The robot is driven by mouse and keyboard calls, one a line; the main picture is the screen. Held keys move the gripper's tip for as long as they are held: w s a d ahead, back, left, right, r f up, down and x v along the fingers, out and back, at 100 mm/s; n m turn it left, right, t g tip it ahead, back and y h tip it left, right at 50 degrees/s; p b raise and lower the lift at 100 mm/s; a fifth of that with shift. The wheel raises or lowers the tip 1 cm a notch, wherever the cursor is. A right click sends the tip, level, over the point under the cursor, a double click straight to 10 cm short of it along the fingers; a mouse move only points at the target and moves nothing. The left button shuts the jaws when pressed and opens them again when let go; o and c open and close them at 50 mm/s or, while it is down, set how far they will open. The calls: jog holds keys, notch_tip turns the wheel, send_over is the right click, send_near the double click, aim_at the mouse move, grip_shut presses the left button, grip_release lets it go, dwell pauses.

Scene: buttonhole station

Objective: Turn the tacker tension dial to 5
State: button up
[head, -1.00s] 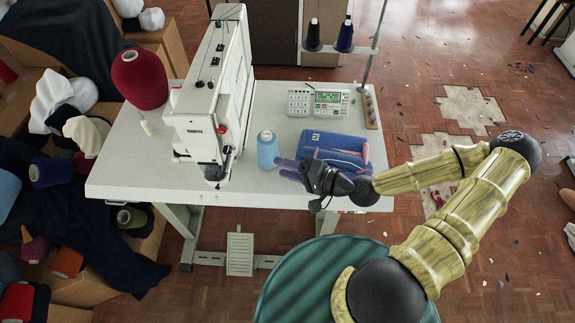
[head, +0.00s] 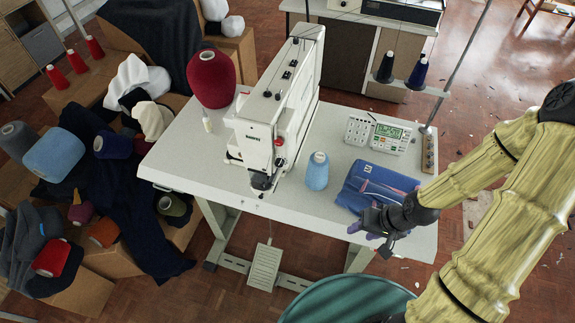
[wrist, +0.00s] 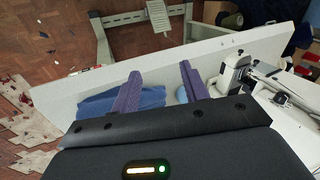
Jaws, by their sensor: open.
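The tacker is a white sewing machine (head: 288,105) standing on the white table (head: 225,181). A small red round part (head: 279,142) shows on its head; I cannot tell whether it is the tension dial, and no numbers are readable. My gripper (head: 370,232) is open and empty near the table's front right edge, right of the machine and apart from it. In the wrist view its two purple fingers (wrist: 160,76) are spread, with the machine (wrist: 235,75) beyond them to the right.
A light blue thread cone (head: 317,171) stands between the machine and a folded blue cloth (head: 362,187). A control panel (head: 378,134) stands behind the cloth. A dark red cone (head: 211,79) is left of the machine. A thread stand (head: 430,128) rises at the right edge.

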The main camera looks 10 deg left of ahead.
jog(key=d+r+t+h, duration=0.1)
jog(key=d+r+h, duration=0.1)
jog(key=r, duration=0.6)
jog(key=d+r+h+b, duration=0.1)
jog(key=d+r+h, duration=0.1)
jog(key=r, duration=0.7)
jog(key=shift+d+m+t+h, duration=0.15)
jog(key=shift+m+t+h, duration=0.15)
jog(key=shift+t, duration=0.1)
jog(key=shift+s, duration=0.1)
